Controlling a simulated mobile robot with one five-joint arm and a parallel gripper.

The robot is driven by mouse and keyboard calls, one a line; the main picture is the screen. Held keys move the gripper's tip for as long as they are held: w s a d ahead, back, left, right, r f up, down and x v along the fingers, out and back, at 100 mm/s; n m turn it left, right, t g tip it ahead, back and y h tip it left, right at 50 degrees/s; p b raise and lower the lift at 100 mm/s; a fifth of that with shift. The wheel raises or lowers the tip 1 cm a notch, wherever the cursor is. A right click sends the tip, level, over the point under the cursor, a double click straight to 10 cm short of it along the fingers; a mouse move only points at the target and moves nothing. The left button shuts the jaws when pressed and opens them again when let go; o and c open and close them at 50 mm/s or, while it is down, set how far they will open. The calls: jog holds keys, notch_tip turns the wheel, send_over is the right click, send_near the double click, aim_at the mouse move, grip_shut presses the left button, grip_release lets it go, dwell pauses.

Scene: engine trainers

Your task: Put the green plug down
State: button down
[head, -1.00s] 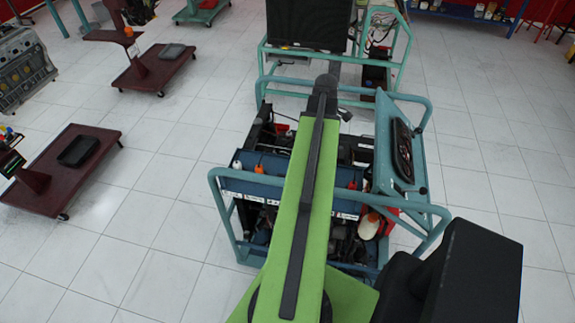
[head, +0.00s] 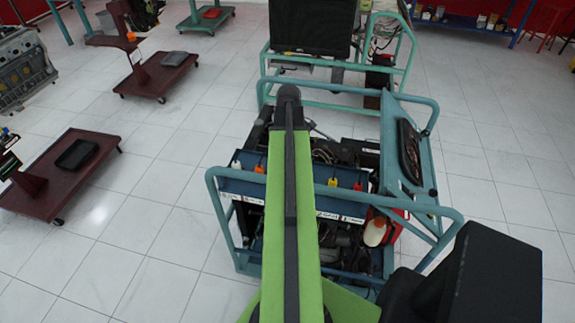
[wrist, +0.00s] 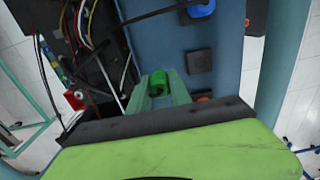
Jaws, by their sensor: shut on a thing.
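The green plug (wrist: 158,83) is a small cylinder near the middle of the wrist view. My gripper (wrist: 159,91) is shut on it, with one pale green finger on each side. Below and behind it is a flat blue panel (wrist: 165,50) of the engine trainer. I cannot tell whether the plug touches the panel. In the head view my green arm reaches over the engine trainer (head: 345,160) and hides the gripper and the plug.
The panel bears a dark square block (wrist: 199,61), a blue plug (wrist: 200,8) and an orange part (wrist: 204,97). Loose wires (wrist: 85,30) and a red part (wrist: 75,100) lie to the left. Teal rails (head: 440,212) frame the trainer. Open tiled floor (head: 150,225) lies left.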

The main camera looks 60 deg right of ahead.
notch_tip(320, 180, down, 4)
jog(key=b, duration=0.4)
jog(key=shift+f, duration=0.15)
jog(key=shift+r, duration=0.25)
jog(key=shift+f, duration=0.15)
jog(key=c, duration=1.5)
grip_release()
notch_tip(320, 180, up, 12)
jog(key=p, duration=1.2)
jog(key=shift+s+r+p, duration=0.1)
jog(key=shift+r+p, duration=0.15)
jog(key=shift+p, duration=0.05)
jog(key=shift+f, duration=0.1)
